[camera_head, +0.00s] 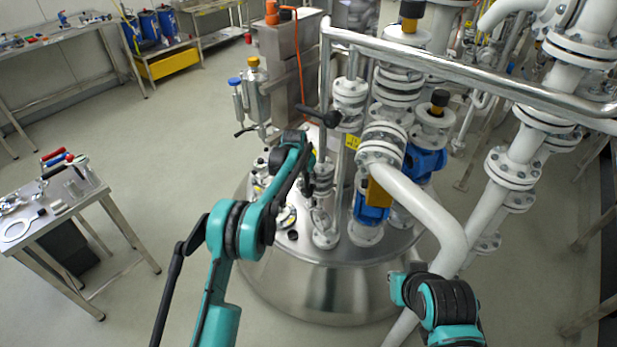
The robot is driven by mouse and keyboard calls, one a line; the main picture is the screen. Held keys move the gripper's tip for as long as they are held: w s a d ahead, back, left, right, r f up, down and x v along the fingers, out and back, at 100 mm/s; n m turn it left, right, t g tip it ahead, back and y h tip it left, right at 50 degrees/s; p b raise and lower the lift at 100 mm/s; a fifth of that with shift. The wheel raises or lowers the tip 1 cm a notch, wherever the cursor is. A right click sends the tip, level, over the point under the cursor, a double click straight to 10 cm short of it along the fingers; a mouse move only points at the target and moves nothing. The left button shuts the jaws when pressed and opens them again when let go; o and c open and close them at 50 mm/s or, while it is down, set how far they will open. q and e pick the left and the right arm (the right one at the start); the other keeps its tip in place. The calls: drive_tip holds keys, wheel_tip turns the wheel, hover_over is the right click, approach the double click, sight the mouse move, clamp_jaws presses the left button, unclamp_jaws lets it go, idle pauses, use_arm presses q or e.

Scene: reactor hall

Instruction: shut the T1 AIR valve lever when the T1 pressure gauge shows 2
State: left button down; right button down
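A steel reactor vessel (315,285) stands in the middle with pipes and valves on its lid. A black lever handle (320,116) sits on a valve at the lid's left side, beside a yellow tag (352,142) too small to read. I cannot tell for sure that this is the T1 AIR lever. A small round dial (287,217) on the lid may be the pressure gauge; its reading cannot be made out. My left gripper (307,172) is just below the black lever, seemingly apart from it; its fingers are too small and dark to judge. My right gripper is out of sight.
A steel rail (450,68) crosses above the lid, and a thick white pipe (425,210) bends down in front of it. A tool table (75,215) stands at left. Blue drums (150,27) stand at the back left. Floor between the tables and vessel is clear.

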use_arm(q)
drive_tip(key=shift+s+d, duration=0.1)
drive_tip(key=shift+d, duration=0.05)
idle(0.4)
drive_tip(key=shift+s+d+f+m+t+y+b, duration=0.15)
drive_tip(key=shift+s+d+t+y+b, duration=0.2)
drive_tip(key=shift+t+y, duration=0.2)
drive_tip(key=shift+s+d+f+m+t+y+b, duration=0.15)
drive_tip(key=shift+s+d+t+y+b, duration=0.1)
drive_tip(key=shift+d+t+y, duration=0.3)
drive_tip(key=shift+s+d+f+m+t+y+b, duration=0.2)
drive_tip(key=shift+s+d+t+y+b, duration=0.15)
drive_tip(key=shift+t+y+b, duration=0.3)
drive_tip(key=shift+s+d+f+m+t+y+b, duration=0.25)
drive_tip(key=shift+d+t+y+b, duration=0.15)
drive_tip(key=shift+y, duration=0.35)
drive_tip(key=c, duration=1.4)
unclamp_jaws()
drive_tip(key=shift+r, duration=0.1)
drive_tip(key=v, duration=1.2)
